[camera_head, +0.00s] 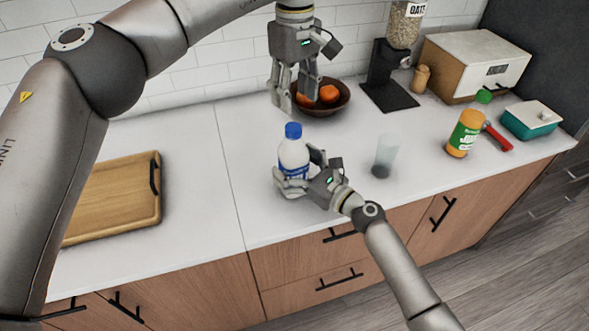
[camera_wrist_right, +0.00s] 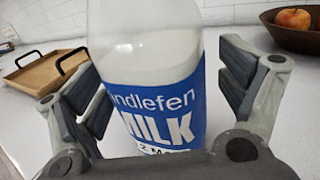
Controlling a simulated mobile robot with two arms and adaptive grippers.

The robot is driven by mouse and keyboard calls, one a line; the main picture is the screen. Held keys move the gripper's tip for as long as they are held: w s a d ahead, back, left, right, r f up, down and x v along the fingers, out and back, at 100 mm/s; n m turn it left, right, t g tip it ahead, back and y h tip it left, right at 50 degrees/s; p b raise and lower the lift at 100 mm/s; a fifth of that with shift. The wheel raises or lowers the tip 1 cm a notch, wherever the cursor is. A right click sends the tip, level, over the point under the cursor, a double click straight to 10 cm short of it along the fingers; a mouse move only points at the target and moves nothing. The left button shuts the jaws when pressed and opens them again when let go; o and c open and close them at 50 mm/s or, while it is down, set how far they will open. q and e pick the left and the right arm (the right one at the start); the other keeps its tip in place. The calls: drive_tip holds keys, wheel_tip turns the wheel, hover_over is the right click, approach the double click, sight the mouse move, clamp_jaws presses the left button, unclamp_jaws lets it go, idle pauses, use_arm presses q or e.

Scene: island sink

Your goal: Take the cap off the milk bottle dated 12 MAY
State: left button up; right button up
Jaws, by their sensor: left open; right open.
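The milk bottle (camera_head: 294,158) stands upright on the white counter with a blue cap (camera_head: 293,130) on its top. In the right wrist view the bottle (camera_wrist_right: 148,45) is close, with a blue label reading MILK; part of a date, "2 MA", shows at its lower edge, the rest hidden. My right gripper (camera_head: 297,170) is open, its fingers on both sides of the bottle's body; they also show in the wrist view (camera_wrist_right: 158,78), apparently with gaps. My left gripper (camera_head: 297,102) is open and empty, pointing down above and behind the cap.
A glass (camera_head: 385,156) stands right of the bottle. A fruit bowl (camera_head: 338,105) is behind, an oats dispenser (camera_head: 390,92) beyond. A juice bottle (camera_head: 466,133), teal box (camera_head: 530,122) and white appliance (camera_head: 490,65) are right. A wooden tray (camera_head: 115,200) lies left, with clear counter between.

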sight(294, 127)
use_arm(q)
drive_tip(key=shift+w+a+f, duration=0.1)
drive_tip(key=shift+w+a, duration=0.05)
drive_tip(key=shift+a, duration=0.05)
use_arm(e)
drive_tip(key=shift+w+a, duration=0.1)
drive_tip(key=shift+a, duration=0.05)
drive_tip(key=shift+c, duration=0.6)
drive_tip(key=shift+f, duration=0.1)
drive_tip(key=shift+c, duration=1.3)
drive_tip(key=c, duration=0.7)
clamp_jaws()
use_arm(q)
drive_tip(key=m, duration=0.3)
drive_tip(key=shift+d+m, duration=0.15)
drive_tip(key=shift+m, duration=0.25)
drive_tip(key=m, duration=0.5)
drive_tip(key=shift+f, duration=4)
drive_tip(key=shift+c, duration=0.3)
